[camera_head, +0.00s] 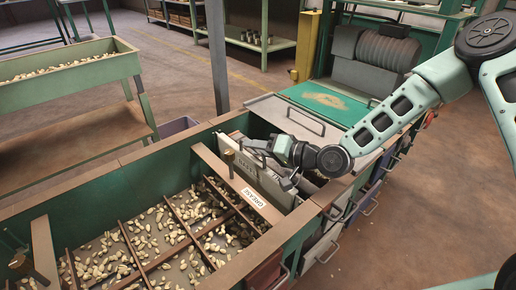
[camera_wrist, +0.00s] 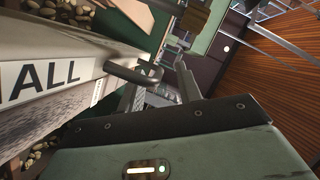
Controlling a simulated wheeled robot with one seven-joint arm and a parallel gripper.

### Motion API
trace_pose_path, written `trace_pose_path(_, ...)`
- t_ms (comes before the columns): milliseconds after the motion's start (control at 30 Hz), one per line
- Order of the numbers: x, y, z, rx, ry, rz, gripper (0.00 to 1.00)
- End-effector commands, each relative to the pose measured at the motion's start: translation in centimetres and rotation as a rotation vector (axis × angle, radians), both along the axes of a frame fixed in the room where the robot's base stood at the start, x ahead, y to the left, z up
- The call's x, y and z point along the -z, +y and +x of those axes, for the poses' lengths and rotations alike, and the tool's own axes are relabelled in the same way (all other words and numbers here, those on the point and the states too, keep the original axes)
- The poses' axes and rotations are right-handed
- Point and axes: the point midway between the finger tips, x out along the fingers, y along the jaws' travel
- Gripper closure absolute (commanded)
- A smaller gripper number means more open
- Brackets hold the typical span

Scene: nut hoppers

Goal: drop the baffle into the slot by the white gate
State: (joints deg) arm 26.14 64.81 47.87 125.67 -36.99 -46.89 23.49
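The baffle (camera_head: 262,178) is a grey plate with a dark handle on its top edge, standing upright in the far-right end of the green hopper. In the wrist view the plate (camera_wrist: 60,50) fills the left, with black letters ending in "ALL" on a white label. Its handle (camera_wrist: 135,73) juts toward my fingers. My gripper (camera_head: 288,178) is at the plate's right side in the head view. In the wrist view my gripper (camera_wrist: 158,88) has its fingers apart near the handle's end; no firm grip shows. I cannot pick out a white gate, and the slot is hidden.
The hopper (camera_head: 120,178) holds scattered nuts between brown dividers (camera_head: 130,252). A wooden crosspiece (camera_head: 232,183) bears a "GREASE" label (camera_head: 255,198). A grey post (camera_head: 217,60) rises behind. A green-topped cabinet (camera_head: 325,97) stands behind my forearm. Another nut bin (camera_head: 65,90) stands left.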

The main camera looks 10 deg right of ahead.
Motion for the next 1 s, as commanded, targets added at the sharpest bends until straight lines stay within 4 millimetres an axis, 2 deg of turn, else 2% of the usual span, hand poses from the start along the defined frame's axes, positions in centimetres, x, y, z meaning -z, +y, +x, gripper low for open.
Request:
trace_pose_path(267, 0.1, -0.2, -0.1, 0.001, 0.005, -0.003, 0.66)
trace_pose_path(367, -0.1, -0.9, -0.5, 0.001, 0.005, -0.003, 0.66)
trace_pose_path(467, -0.6, -2.1, -1.4, 0.002, 0.006, -0.003, 0.66)
trace_pose_path(1000, -3.4, -11.4, -8.5, 0.005, 0.003, -0.001, 0.66)
